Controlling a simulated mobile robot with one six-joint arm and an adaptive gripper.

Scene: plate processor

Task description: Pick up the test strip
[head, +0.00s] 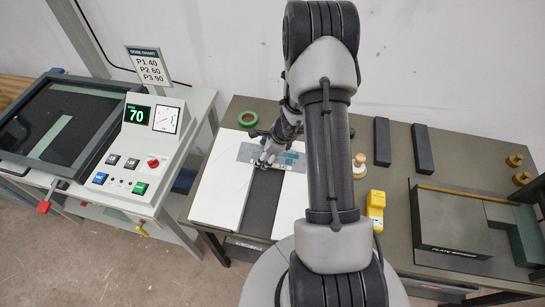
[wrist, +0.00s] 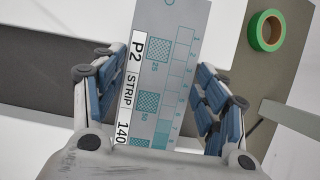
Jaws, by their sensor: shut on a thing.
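The test strip (wrist: 178,42) is a grey plate with teal patches, a stepped scale and a white label reading P2 STRIP 140. In the wrist view it lies between the blue-padded fingers of my gripper (wrist: 158,75), which is shut on it. In the head view my gripper (head: 268,160) holds the strip (head: 246,153) over the white panels and dark band at the back of the table. My fingers and wrist hide part of the strip there. I cannot tell whether it touches the surface below.
A green tape roll (head: 248,118) lies near the strip. An exposure unit (head: 140,150) with a 70 display stands at left. My arm covers the table's middle.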

